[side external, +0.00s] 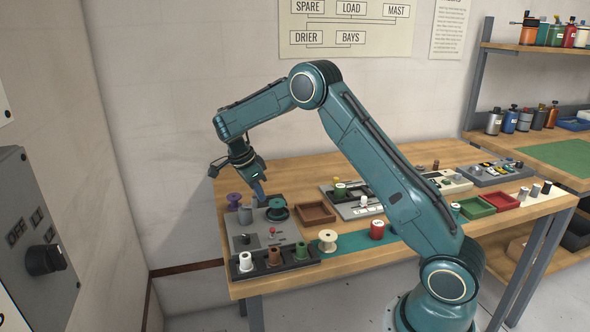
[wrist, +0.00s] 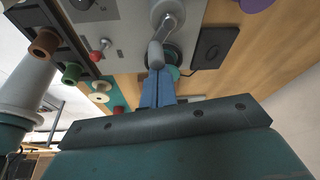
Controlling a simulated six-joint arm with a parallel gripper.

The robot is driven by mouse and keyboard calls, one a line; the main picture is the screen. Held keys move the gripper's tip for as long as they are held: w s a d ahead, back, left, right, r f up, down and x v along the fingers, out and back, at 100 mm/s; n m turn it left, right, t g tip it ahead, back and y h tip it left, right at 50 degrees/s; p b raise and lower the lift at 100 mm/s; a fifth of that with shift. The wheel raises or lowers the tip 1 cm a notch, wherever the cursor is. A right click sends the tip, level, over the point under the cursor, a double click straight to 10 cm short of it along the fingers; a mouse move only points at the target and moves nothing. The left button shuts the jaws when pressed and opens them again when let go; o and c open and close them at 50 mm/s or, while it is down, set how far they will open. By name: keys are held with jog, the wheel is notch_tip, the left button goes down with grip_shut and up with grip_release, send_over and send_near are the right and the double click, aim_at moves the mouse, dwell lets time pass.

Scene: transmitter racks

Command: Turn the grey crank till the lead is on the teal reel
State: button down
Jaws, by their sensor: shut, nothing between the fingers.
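The grey crank (wrist: 171,24) shows at the top of the wrist view, its arm running down to a rounded grey handle (wrist: 156,54). My gripper (wrist: 158,74) is shut and empty, its blue fingertips close to the end of that handle; I cannot tell whether they touch. The teal reel (side external: 278,214) stands on the grey panel (side external: 258,241) at the table's left end in the side view, with my gripper (side external: 261,197) just above and left of it. In the wrist view a teal disc (wrist: 174,72) shows partly behind the fingers. I cannot make out the lead.
A purple reel (side external: 235,200) and a grey cylinder (side external: 245,215) stand left of the teal reel. A red-knobbed lever (side external: 272,232) rises from the panel. In front is a black rack (side external: 262,270) with several spools. A cream reel (side external: 327,241) and a brown tray (side external: 315,212) stand to the right.

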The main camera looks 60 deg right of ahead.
jog(key=shift+w+a+m+g+y, duration=0.1)
jog(key=shift+a+m+g+y, duration=0.5)
jog(key=shift+m, duration=1.05)
jog(key=shift+a+m+y, duration=0.25)
jog(key=shift+a+m, duration=0.6)
jog(key=shift+m, duration=0.75)
jog(key=shift+w+a+m+g+y, duration=0.1)
jog(key=shift+a+m+g+y, duration=0.5)
jog(key=shift+m, duration=1.05)
jog(key=shift+a+t, duration=0.25)
jog(key=shift+t, duration=0.05)
jog(key=shift+a, duration=0.2)
jog(key=shift+a, duration=0.6)
jog(key=shift+d, duration=0.1)
